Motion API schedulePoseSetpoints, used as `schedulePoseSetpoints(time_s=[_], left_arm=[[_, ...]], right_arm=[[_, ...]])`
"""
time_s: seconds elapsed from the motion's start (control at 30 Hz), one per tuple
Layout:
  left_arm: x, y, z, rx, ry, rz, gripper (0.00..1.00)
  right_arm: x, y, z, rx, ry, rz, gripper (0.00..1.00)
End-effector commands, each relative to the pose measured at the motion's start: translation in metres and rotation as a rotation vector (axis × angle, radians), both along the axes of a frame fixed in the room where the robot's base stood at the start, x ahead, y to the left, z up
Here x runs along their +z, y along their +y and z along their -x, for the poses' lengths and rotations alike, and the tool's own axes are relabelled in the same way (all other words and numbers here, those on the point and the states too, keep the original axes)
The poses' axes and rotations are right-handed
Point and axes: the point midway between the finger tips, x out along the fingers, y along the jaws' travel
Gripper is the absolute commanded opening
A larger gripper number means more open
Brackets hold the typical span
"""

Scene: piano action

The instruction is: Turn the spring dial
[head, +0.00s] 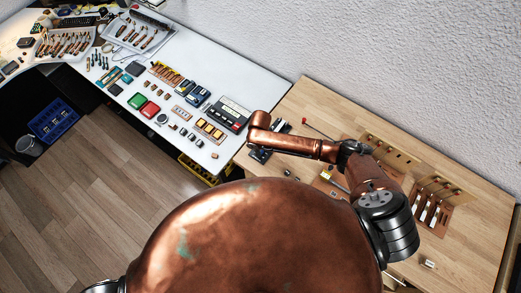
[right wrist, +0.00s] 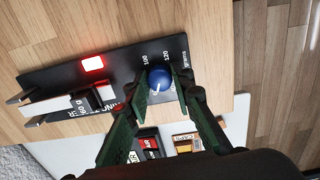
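The spring dial (right wrist: 159,78) is a round blue knob on a black panel (right wrist: 122,66). White print beside it reads 100, 120 and grams. In the right wrist view my right gripper (right wrist: 161,85) has its green fingers on either side of the knob, with a gap between them. I cannot tell whether the pads touch it. In the head view the dial is not distinguishable, and my right arm's end hides much of the area near the wooden table's left edge. My left gripper is not in view.
A red lit square (right wrist: 93,63) sits on the panel. The wooden bench (head: 325,99) holds boards with small parts (head: 432,207). A white table (head: 222,85) beside it carries several tools, including green and red boxes (head: 149,109). A textured wall runs behind.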

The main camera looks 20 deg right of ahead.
Motion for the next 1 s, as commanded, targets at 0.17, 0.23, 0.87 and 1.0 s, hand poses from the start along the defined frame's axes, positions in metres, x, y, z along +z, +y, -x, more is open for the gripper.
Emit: schedulePoseSetpoints(time_s=[0.17, 0.23, 0.87, 1.0], left_arm=[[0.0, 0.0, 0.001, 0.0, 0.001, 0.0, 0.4], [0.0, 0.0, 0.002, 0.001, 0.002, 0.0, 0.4], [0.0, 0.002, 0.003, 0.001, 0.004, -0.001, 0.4], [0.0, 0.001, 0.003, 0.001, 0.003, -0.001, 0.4]], right_arm=[[0.0, 0.0, 0.0, 0.001, 0.0, 0.0, 0.35], [0.0, 0.0, 0.0, 0.001, 0.0, 0.0, 0.39], [0.058, 0.001, 0.0, 0.002, -0.003, -0.003, 0.39], [0.086, 0.002, 0.001, 0.003, -0.003, -0.003, 0.39]])
